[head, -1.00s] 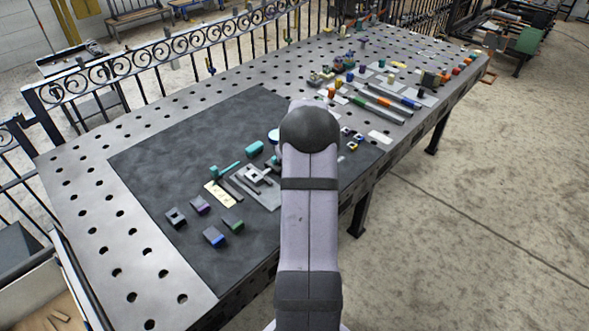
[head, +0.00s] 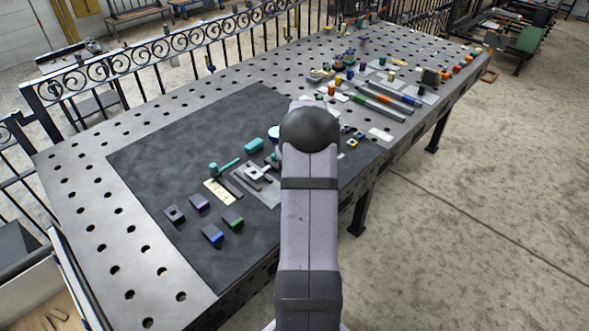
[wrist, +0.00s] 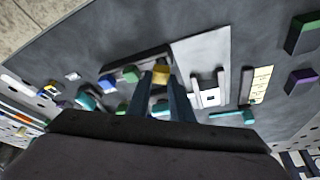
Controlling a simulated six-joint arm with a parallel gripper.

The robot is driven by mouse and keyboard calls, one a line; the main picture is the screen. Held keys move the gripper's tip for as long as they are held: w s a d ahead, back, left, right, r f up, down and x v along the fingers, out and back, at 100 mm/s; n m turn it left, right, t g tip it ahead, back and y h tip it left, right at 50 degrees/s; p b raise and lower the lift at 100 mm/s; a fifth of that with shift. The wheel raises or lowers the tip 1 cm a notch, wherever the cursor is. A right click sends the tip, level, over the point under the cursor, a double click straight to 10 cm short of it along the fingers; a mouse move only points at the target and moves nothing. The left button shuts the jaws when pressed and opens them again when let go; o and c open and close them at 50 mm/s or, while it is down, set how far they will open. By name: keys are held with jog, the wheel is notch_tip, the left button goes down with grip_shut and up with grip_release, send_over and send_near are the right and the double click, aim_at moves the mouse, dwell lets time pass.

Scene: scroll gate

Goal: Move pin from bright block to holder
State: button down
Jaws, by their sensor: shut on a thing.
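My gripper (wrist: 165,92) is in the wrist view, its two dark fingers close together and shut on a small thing. A yellow block (wrist: 161,72) shows at the fingertips. The pin itself is too small and too covered by the fingers to make out. The yellow block is at a dark bar-like fixture (wrist: 136,62), beside a green block (wrist: 131,75) and a blue block (wrist: 108,81). I cannot tell which piece is the holder. In the head view my arm hides the gripper and the place under it.
A pale plate (wrist: 215,50) with a white slotted piece (wrist: 209,96) lies right of the fingers. A teal tool (head: 222,167) and a teal cylinder (head: 254,146) lie on the dark mat (head: 165,150).

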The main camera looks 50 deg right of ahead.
jog(key=shift+f+b, duration=0.9)
jog(key=shift+f, duration=0.2)
dwell(0.4)
jog(key=c, duration=1)
grip_release()
jog(key=shift+r, duration=0.15)
jog(key=shift+r+p, duration=2.25)
jog(key=shift+r, duration=1.15)
